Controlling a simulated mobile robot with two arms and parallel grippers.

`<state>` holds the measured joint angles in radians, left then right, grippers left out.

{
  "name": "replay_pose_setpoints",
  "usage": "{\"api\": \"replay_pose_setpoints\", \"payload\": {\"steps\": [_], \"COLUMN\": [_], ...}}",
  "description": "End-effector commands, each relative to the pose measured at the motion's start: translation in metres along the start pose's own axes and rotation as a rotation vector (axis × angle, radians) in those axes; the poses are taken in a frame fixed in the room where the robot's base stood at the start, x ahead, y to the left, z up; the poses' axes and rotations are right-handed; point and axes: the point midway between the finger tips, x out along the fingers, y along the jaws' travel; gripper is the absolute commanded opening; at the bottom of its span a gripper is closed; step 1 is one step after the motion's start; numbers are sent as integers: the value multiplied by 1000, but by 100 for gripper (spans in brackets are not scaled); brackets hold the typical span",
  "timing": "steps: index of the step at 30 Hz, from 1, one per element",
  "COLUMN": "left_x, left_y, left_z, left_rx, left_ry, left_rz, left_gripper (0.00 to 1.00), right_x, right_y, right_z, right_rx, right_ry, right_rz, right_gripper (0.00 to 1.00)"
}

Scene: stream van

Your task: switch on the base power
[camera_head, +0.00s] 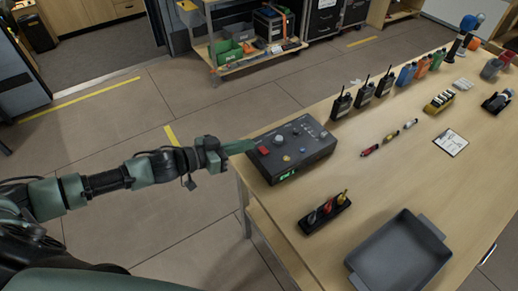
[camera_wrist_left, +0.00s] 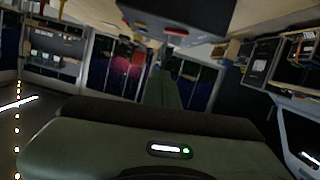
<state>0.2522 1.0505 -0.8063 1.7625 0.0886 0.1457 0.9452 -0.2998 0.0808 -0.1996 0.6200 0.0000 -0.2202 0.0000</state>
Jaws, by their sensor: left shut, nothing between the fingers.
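The base unit (camera_head: 300,155) is a dark box near the table's left edge. Its sloped top carries a red square switch (camera_head: 264,150), several round knobs and a yellowish button (camera_head: 287,158). A small green display (camera_head: 288,174) is lit on its front face. My left gripper (camera_head: 250,146) is shut and empty, its green fingers pointing right at the box's left edge, close to the red switch. I cannot tell whether they touch. In the left wrist view the shut fingers (camera_wrist_left: 164,90) point toward the dark box (camera_wrist_left: 185,15). My right gripper is not in view.
On the table (camera_head: 375,195) are several black radios (camera_head: 363,94), a holder with coloured pieces (camera_head: 325,211), a grey tray (camera_head: 398,257), a white card (camera_head: 450,142) and small coloured cylinders. A shelf cart (camera_head: 250,62) stands behind. Floor left of the table is clear.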

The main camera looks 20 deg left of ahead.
Motion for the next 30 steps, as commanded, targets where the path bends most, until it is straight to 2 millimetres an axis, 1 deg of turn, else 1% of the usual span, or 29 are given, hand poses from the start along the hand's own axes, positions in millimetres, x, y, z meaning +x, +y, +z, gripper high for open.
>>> {"api": "replay_pose_setpoints", "payload": {"steps": [1, 3, 6, 7, 9, 12, 15, 19, 27, 29, 30], "left_x": [12, 28, 48, 52, 52, 54, 56, 57, 57, 58, 59], "left_y": [0, 1, 0, 0, 0, 0, 0, 0, 0, 0, 2], "left_z": [-5, -5, -4, 0, 17, 28, 35, 39, 40, 44, 49], "left_rx": [-2, 1, 0, -2, -5, -4, -3, -1, -1, -3, -1], "left_ry": [6, 5, 4, 0, -4, -2, -1, -1, -1, -1, -2], "left_rz": [0, 1, 0, 0, -3, -2, -1, -1, -1, -1, -2], "left_gripper": [0, 0, 0, 0, 0, 0, 0, 0, 0, 0, 0], "right_x": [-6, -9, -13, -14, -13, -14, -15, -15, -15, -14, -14], "right_y": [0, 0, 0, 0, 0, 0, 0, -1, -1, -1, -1], "right_z": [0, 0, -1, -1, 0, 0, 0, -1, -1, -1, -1], "right_rx": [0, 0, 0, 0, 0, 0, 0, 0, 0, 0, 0], "right_ry": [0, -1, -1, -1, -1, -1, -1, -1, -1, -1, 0], "right_rz": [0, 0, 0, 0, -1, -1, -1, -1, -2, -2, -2], "right_gripper": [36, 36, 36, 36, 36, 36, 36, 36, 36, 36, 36]}}
